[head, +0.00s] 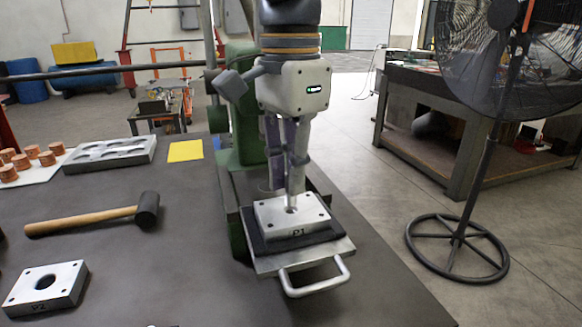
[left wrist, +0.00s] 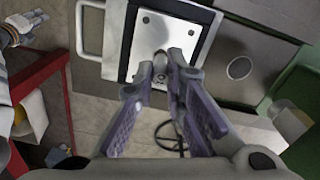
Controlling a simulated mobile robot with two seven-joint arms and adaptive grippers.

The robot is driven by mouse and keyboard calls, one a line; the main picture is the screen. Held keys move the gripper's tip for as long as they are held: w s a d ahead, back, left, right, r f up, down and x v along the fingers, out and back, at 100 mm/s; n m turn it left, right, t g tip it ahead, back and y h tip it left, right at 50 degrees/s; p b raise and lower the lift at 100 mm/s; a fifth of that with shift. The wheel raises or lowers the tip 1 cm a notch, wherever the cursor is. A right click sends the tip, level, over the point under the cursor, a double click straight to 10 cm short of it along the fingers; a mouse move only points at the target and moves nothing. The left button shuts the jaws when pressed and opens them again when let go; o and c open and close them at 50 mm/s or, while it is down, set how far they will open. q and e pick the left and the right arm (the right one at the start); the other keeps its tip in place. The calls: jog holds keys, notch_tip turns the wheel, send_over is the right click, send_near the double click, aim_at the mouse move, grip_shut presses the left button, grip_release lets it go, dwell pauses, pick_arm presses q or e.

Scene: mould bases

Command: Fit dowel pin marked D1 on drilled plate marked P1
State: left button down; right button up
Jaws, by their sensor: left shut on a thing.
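The drilled plate P1 (head: 316,219) is a light metal block with a hole in its middle and small corner holes. It lies on a black mat on a metal base with a handle. My left gripper (head: 291,196) points down over the middle of P1, its fingertips close to the central hole. It is shut on a small metal pin, apparently the dowel pin D1 (left wrist: 160,68), mostly hidden between the fingertips. P1 also shows in the left wrist view (left wrist: 187,37). I cannot read a mark on the pin, or tell how far it is in the hole. My right gripper is not in view.
A plate P2 (head: 68,285) lies at the front left. A mallet (head: 90,219), a grey block with recesses (head: 112,152), a yellow sheet (head: 186,151) and several copper parts (head: 47,158) lie further back. A green press frame (head: 237,160) stands close beside my left gripper.

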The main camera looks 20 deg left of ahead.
pick_arm(q)
jog(key=shift+f, duration=0.65)
jog(key=c, duration=1.6)
grip_release()
jog(key=shift+o, duration=0.2)
jog(key=shift+r, duration=0.1)
